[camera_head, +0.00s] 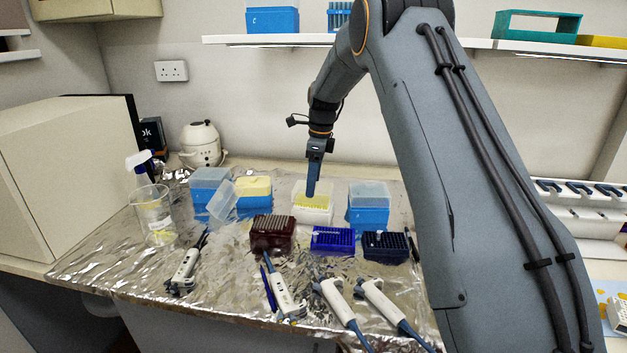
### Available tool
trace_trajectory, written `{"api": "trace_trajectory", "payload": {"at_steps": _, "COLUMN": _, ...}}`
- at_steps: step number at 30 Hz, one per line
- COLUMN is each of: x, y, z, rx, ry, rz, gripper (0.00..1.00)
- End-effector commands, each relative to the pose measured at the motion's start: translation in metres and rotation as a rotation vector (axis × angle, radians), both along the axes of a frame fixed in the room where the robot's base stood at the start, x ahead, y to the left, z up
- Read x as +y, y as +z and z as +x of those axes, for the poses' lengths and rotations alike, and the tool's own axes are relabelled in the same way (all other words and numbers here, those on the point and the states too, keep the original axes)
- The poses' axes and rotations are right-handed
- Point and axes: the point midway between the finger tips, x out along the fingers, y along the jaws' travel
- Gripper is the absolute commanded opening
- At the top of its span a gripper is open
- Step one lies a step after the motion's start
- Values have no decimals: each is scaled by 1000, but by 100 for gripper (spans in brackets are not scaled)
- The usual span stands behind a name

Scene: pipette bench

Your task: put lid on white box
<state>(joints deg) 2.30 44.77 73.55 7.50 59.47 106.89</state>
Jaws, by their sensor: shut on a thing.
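The white box (312,216) stands in the back row on the foil-covered bench, with yellow tips showing at its top. My gripper (312,193) points down at the top of this box, with its fingers close together. It is shut on what looks like a clear lid at the box's top; the lid is faint, and I cannot tell whether it is seated. Another translucent lid (223,202) leans tilted between the blue box at the left and the yellow-topped box.
Blue boxes (368,214) and a yellow-topped box (254,188) flank the white box. A dark red rack (272,236), a blue rack (333,241) and a navy rack (386,247) stand in front. Pipettes (284,293) lie nearer; a beaker (153,217) is left. A shelf (480,43) hangs above.

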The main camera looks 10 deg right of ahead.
Motion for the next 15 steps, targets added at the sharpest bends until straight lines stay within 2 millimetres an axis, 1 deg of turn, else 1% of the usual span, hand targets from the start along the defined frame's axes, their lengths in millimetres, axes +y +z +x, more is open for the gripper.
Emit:
{"api": "trace_trajectory", "payload": {"at_steps": 5, "x": 0, "y": -1, "z": 0, "rx": 0, "ry": 0, "rz": 0, "gripper": 44}}
{"api": "trace_trajectory", "payload": {"at_steps": 15, "x": 0, "y": -11, "z": 0, "rx": 0, "ry": 0, "rz": 0, "gripper": 44}}
